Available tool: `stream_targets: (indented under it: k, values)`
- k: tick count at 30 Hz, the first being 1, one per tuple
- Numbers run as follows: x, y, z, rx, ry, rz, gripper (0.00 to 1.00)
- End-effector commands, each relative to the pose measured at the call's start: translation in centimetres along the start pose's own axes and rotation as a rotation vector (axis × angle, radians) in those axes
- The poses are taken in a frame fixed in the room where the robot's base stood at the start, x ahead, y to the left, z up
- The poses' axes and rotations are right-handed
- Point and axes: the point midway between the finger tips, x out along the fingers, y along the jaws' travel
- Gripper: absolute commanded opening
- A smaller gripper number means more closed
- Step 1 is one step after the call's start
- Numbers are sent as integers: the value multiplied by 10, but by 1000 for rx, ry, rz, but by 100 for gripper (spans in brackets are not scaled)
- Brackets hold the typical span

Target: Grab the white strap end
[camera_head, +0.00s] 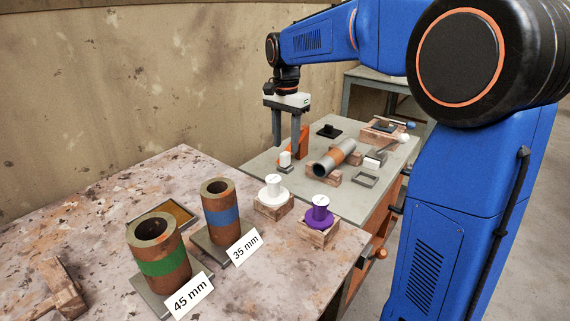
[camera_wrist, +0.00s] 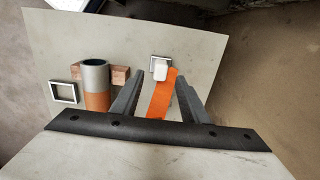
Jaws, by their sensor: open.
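The white strap end (camera_wrist: 160,69) is a small white block at the tip of an orange strap (camera_wrist: 162,95). It sits at a small grey square holder in the wrist view. The white end also shows in the head view (camera_head: 285,158), with the orange strap (camera_head: 304,141) rising behind it. My gripper (camera_head: 286,149) points down over the grey table and is open and empty. In the wrist view its two fingers (camera_wrist: 160,77) lie on either side of the strap, with the white end just beyond the fingertips. I cannot tell the exact height gap.
A steel and orange pipe (camera_head: 334,158) lies on wooden blocks to the right. A square grey frame (camera_head: 365,180) and a clamp (camera_head: 384,131) are farther right. The near table (camera_head: 110,205) holds upright labelled pipes and white and purple plugs.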

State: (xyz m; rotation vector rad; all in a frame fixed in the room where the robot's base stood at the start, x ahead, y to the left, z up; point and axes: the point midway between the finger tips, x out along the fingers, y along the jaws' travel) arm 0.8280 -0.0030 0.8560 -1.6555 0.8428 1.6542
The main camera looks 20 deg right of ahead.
Motion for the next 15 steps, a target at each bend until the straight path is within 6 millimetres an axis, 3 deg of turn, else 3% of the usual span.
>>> stream_targets:
  k: [9, 15]
  values:
    - [41, 0, 4, 0, -1, 3, 41]
    - [49, 0, 4, 0, 0, 0, 41]
